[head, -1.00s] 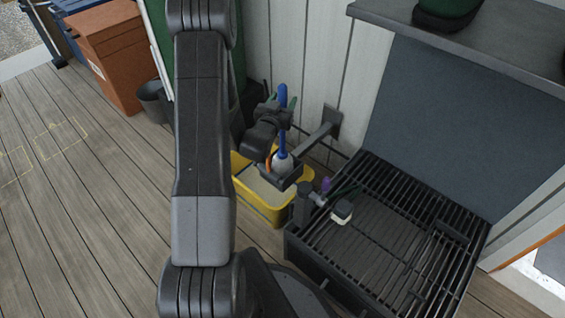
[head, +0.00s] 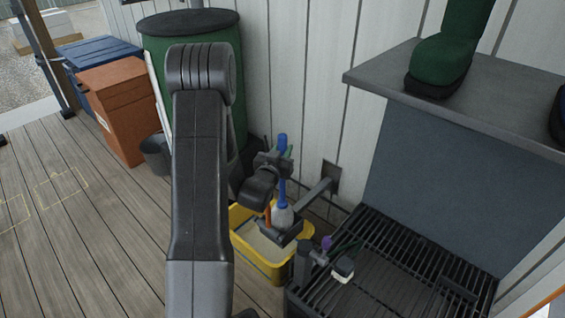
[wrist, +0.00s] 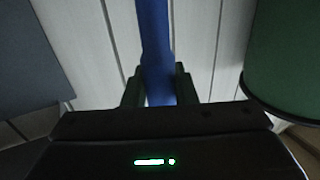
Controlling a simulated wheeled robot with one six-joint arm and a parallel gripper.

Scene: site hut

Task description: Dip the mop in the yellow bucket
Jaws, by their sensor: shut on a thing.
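The mop has a blue handle (head: 282,188) and a pale grey head (head: 283,217). My gripper (head: 273,160) is shut on the upper handle. In the wrist view the blue handle (wrist: 155,45) passes between my fingers (wrist: 157,88). The yellow bucket (head: 262,263) stands on the deck below the holder, with greyish contents. The holder and mop hide part of it.
A black slatted rack (head: 400,265) stands right of the bucket, with a small brush-like item (head: 344,268) on it. A green barrel (head: 195,35), a dark pail (head: 155,155) and an orange bin (head: 118,105) stand left. A shelf (head: 480,95) holds a green boot (head: 445,55). Deck at left is clear.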

